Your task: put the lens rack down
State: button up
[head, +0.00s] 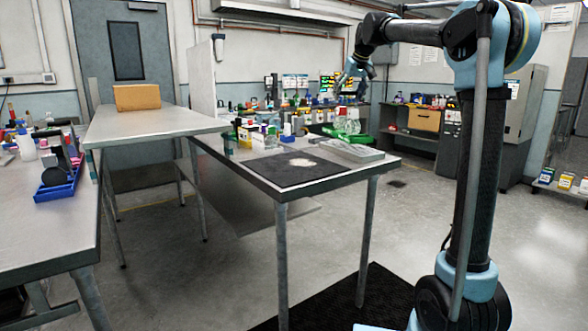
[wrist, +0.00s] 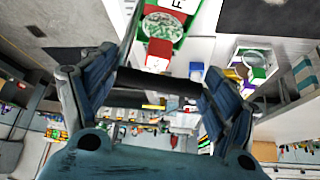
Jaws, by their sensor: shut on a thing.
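My gripper (wrist: 160,84) shows in the wrist view with its two blue padded fingers apart on either side of a dark bar. The dark bar (wrist: 158,82), which looks to be the lens rack seen edge-on, spans between the fingers, and they are shut on it. Its full shape is hidden. In the head view my gripper (head: 357,72) hangs small and far off, above the far side of the middle table; the rack cannot be made out there.
The middle table (head: 330,185) bears a dark mat (head: 265,172), a grey tray (head: 358,152), a green tray (head: 330,132) with clear items, and several small boxes at its back. A raised table (head: 150,123) at left holds a cardboard box (head: 137,97). The mat's front is clear.

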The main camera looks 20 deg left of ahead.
jog(key=s+a+r+n+g+y, duration=0.15)
jog(key=s+a+n, duration=0.25)
jog(key=s+a, duration=1.4)
notch_tip(320, 180, down, 10)
jog(key=shift+r, duration=0.15)
jog(key=shift+w, duration=0.1)
jog(key=o, duration=1.9)
jog(key=v, duration=1.2)
